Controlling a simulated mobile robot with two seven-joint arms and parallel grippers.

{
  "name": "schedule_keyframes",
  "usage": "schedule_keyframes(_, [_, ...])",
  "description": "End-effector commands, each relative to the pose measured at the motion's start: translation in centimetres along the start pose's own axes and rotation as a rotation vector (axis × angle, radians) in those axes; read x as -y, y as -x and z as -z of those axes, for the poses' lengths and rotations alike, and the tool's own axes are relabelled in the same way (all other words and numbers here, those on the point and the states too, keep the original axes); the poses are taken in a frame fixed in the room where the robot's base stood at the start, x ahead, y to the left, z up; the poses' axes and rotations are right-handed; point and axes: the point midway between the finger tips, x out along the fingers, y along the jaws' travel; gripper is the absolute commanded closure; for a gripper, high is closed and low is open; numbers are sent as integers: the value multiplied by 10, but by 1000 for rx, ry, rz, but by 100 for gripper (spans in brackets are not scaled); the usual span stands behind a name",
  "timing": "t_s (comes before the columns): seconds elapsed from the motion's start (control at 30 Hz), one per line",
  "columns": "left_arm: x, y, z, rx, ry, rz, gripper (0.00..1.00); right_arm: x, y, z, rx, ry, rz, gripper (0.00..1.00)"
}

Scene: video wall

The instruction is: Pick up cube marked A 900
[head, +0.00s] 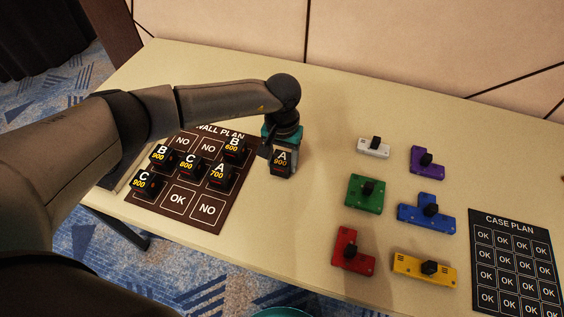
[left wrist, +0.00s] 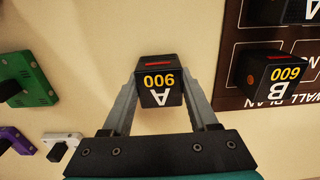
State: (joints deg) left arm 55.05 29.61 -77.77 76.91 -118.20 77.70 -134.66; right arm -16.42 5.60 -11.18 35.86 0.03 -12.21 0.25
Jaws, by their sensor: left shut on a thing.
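The black cube marked A 900 (head: 281,164) is at my left gripper (head: 282,160), just right of the wall plan board. In the left wrist view the cube (left wrist: 160,88) sits between the two fingers of the left gripper (left wrist: 160,95), which is shut on it. Its letter A and yellow 900 face the camera. I cannot tell whether the cube touches the table or is slightly above it. My right gripper is not in view.
The wall plan board (head: 206,214) holds several black cubes, such as A 700 (head: 219,174) and C 900 (head: 145,184). Coloured blocks with black knobs, such as the green one (head: 360,196), stand to the right. A case plan board (head: 481,222) lies at far right.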

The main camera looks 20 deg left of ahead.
Motion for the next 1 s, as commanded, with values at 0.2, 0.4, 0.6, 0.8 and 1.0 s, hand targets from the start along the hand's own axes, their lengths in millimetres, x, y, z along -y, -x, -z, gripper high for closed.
schedule_keyframes(0.2, [0, 0, 0, -1, 0, 0, 98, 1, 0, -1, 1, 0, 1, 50])
schedule_keyframes(0.4, [0, 5, 1, -1, 0, 0, 98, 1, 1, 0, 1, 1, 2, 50])
schedule_keyframes(0.6, [1, 30, 1, -4, -1, 0, 98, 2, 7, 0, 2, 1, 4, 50])
schedule_keyframes(0.8, [0, 81, 2, -6, -1, -1, 98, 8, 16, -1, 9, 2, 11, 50])
schedule_keyframes(1.0, [0, 140, 2, -6, -1, 0, 98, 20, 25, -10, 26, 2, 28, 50])
